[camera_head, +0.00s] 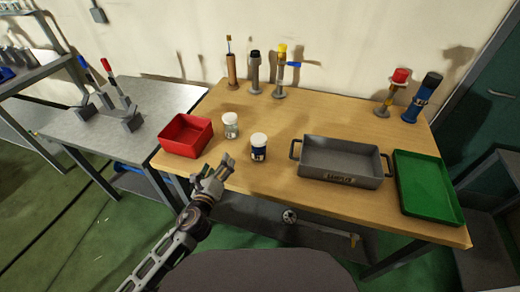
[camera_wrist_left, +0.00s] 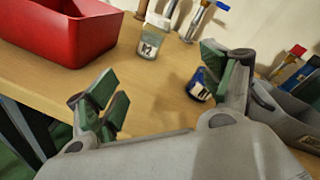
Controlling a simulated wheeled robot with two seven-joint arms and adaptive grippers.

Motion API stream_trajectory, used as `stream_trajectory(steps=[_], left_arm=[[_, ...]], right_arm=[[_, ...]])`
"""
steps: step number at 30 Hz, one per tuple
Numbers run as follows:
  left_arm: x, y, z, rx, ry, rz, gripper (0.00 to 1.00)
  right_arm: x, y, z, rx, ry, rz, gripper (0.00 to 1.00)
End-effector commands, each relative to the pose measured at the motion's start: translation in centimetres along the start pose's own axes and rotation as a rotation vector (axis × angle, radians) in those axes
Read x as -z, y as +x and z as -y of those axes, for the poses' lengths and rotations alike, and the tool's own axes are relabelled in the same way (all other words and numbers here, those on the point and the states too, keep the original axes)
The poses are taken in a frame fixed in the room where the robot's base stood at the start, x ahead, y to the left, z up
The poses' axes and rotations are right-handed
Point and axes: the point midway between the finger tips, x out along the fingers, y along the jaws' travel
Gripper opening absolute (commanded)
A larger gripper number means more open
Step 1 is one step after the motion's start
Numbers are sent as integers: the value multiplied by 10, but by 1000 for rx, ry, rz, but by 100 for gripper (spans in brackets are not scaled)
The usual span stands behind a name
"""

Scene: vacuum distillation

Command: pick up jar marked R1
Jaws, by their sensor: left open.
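Two white-capped jars stand upright on the wooden table. One is a clear jar (camera_head: 230,125) near the red bin; in the left wrist view the clear jar (camera_wrist_left: 154,37) has a label that seems to read R2. The other is a dark blue jar (camera_head: 259,149) to its right; in the left wrist view the blue jar (camera_wrist_left: 199,86) is partly hidden by my right-hand finger and its label is not readable. My left gripper (camera_head: 215,170) is open and empty at the table's front edge, left of the blue jar and apart from both jars. Its green-padded fingers (camera_wrist_left: 165,82) are spread.
A red bin (camera_head: 165,142) stands left of the jars. A grey handled tray (camera_head: 318,172) and a green tray (camera_head: 446,206) lie to the right. Several tool-like items stand along the back. The table centre behind the jars is clear.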

Motion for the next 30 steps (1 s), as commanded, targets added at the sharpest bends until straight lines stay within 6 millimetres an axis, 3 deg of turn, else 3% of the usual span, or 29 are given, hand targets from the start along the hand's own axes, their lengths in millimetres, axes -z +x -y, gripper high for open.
stream_trajectory(steps=[5, 13, 22, 30], left_arm=[[12, 2, 25, 133, 262, -11, 81], [37, -2, 54, 317, 632, -15, 81], [41, -3, 57, 340, 680, -15, 81], [40, 0, 58, 339, 677, -15, 81]], right_arm=[[-3, 2, 10, 10, 3, 3, 78], [-3, 4, 1, 1, 0, 3, 78], [6, 4, -15, -15, -5, -6, 78], [9, 3, -10, -11, -3, -10, 78]])
